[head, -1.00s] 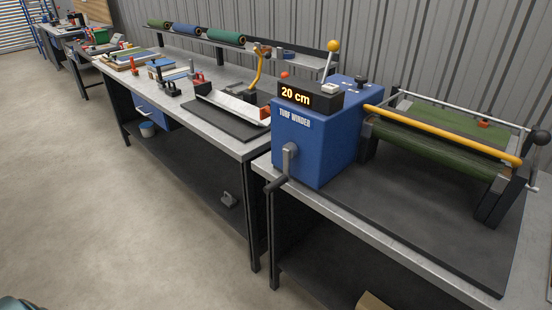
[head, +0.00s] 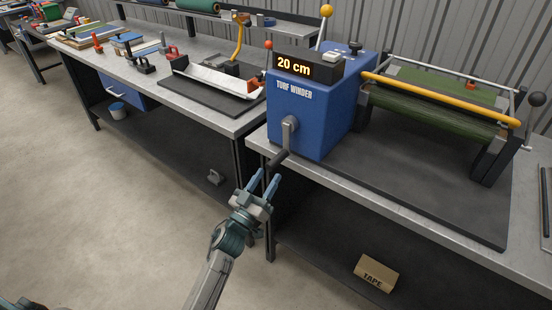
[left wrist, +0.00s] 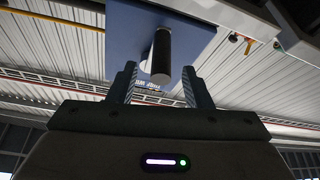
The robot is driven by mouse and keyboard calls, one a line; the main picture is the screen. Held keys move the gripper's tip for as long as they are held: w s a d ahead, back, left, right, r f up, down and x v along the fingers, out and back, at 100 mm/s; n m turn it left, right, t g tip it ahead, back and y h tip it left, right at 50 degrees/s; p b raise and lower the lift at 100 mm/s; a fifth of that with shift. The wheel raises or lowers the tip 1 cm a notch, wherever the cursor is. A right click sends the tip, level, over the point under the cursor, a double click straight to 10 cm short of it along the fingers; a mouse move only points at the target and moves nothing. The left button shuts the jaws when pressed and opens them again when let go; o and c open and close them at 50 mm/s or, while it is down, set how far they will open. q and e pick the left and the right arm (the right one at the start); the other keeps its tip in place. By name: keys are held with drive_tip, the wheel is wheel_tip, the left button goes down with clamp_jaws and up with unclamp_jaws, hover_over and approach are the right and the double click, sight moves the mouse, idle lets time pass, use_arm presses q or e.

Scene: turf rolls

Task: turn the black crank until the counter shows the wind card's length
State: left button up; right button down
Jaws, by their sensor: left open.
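The blue turf winder (head: 302,125) stands on the right bench, and its counter (head: 294,66) reads 20 cm. The black crank (head: 280,159) is on the front of the winder, its handle pointing down and toward me. My left gripper (head: 264,182) is open just below and in front of the crank handle. In the left wrist view the black handle (left wrist: 161,55) shows beyond and between the open fingers (left wrist: 160,88); I cannot tell whether the fingers are around it. I see no wind card that I can read. My right gripper is not in view.
A green turf roll (head: 430,112) lies in the frame right of the winder, with a yellow bar (head: 440,98) above it. A tape box (head: 376,273) sits on the lower shelf. Another bench (head: 205,112) with tools stands to the left. The floor in front is open.

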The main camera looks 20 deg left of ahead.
sight(277, 161)
use_arm(q)
drive_tip(key=x, duration=0.6)
drive_tip(key=shift+w+r+p, duration=0.1)
drive_tip(key=shift+w+p, duration=0.25)
drive_tip(key=shift+p, duration=0.05)
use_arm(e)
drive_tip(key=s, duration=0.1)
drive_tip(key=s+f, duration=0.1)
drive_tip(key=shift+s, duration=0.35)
use_arm(q)
clamp_jaws()
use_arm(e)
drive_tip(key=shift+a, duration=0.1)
